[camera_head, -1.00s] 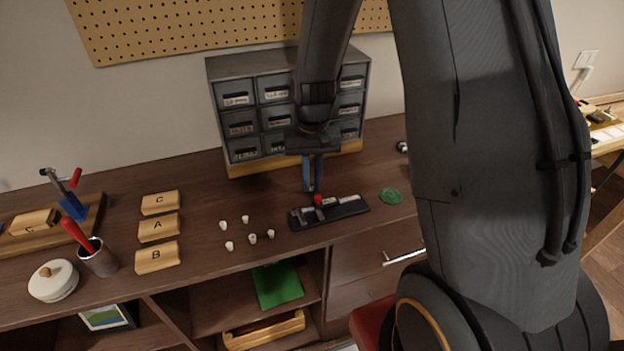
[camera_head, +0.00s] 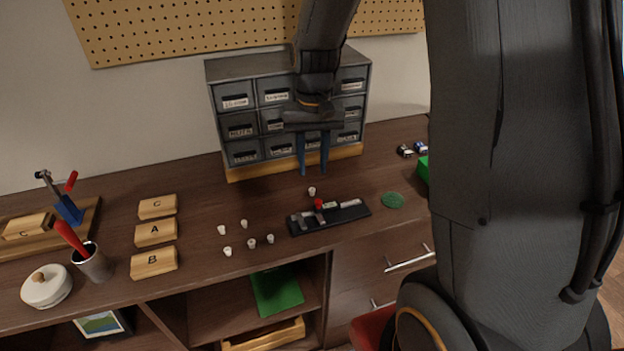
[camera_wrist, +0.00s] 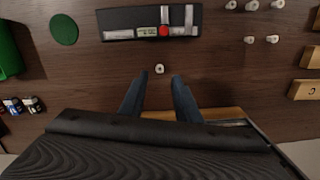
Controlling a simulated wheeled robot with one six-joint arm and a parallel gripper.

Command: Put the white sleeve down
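A small white sleeve (camera_head: 311,191) stands on the dark wooden bench top, just behind the black measuring tool. In the wrist view the sleeve (camera_wrist: 159,69) shows as a white ring with a dark hole, just past the fingertips and between their lines. My gripper (camera_head: 313,172) is open and empty, with its blue fingers apart above and behind the sleeve. Its two fingers also show in the wrist view (camera_wrist: 160,78). Several similar white sleeves (camera_head: 252,240) stand in a group to the left of the tool.
The black tool (camera_head: 345,214) with a red button lies in front of the sleeve, beside a green round pad (camera_head: 392,200). A grey drawer cabinet (camera_head: 240,124) stands close behind my gripper. Lettered wooden blocks (camera_head: 155,232) lie to the left.

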